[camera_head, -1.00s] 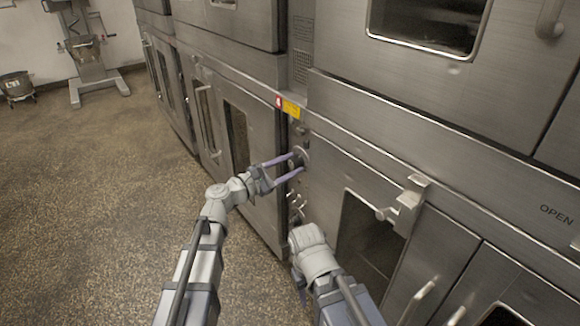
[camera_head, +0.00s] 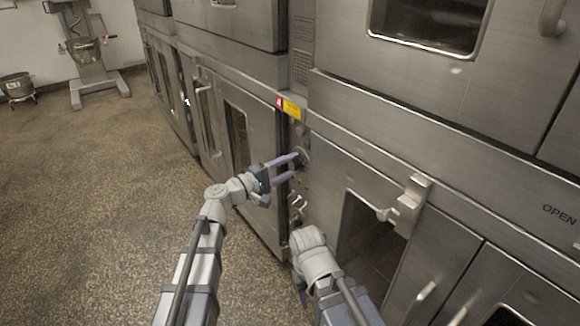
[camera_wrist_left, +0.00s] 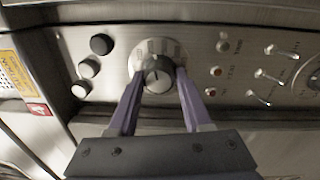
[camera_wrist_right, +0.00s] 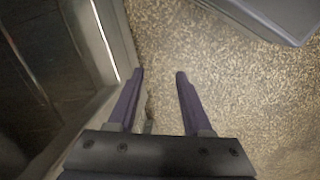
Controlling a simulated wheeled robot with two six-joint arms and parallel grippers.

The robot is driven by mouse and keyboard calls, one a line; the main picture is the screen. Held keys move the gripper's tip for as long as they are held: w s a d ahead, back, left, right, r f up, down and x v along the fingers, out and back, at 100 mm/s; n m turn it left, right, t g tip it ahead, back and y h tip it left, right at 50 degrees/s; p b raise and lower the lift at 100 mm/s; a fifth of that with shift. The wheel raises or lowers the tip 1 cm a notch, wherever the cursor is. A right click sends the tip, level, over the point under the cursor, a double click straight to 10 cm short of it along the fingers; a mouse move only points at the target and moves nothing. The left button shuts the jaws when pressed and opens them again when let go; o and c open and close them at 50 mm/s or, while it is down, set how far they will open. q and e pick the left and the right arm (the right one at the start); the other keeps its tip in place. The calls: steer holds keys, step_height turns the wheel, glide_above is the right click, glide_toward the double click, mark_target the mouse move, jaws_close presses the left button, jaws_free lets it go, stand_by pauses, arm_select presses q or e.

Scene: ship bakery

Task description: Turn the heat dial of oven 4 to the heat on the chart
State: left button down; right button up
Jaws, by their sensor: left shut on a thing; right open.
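The heat dial (camera_wrist_left: 158,82) is a dark round knob with a pale pointer line on a round marked plate (camera_wrist_left: 174,49), seen in the left wrist view. The markings are too small to read. My left gripper (camera_wrist_left: 156,76) has its two purple fingers on either side of the knob and is shut on it. In the head view my left gripper (camera_head: 294,166) reaches the oven's control strip, where the knob is mostly hidden. My right gripper (camera_wrist_right: 160,74) is open and empty above the speckled floor, beside the oven front.
On the panel are black knobs (camera_wrist_left: 102,44), red lights (camera_wrist_left: 216,71) and several metal toggle switches (camera_wrist_left: 282,51). A yellow label (camera_head: 291,109) sits above the strip. An oven door latch (camera_head: 408,205) juts out at right. The floor (camera_head: 90,200) at left is clear.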

arm_select(q)
steer(key=shift+w+r+m, duration=0.15)
steer(key=shift+m, duration=2.15)
steer(key=shift+c, duration=1.8)
jaws_free()
steer(key=v, duration=0.8)
steer(key=shift+d, duration=0.1)
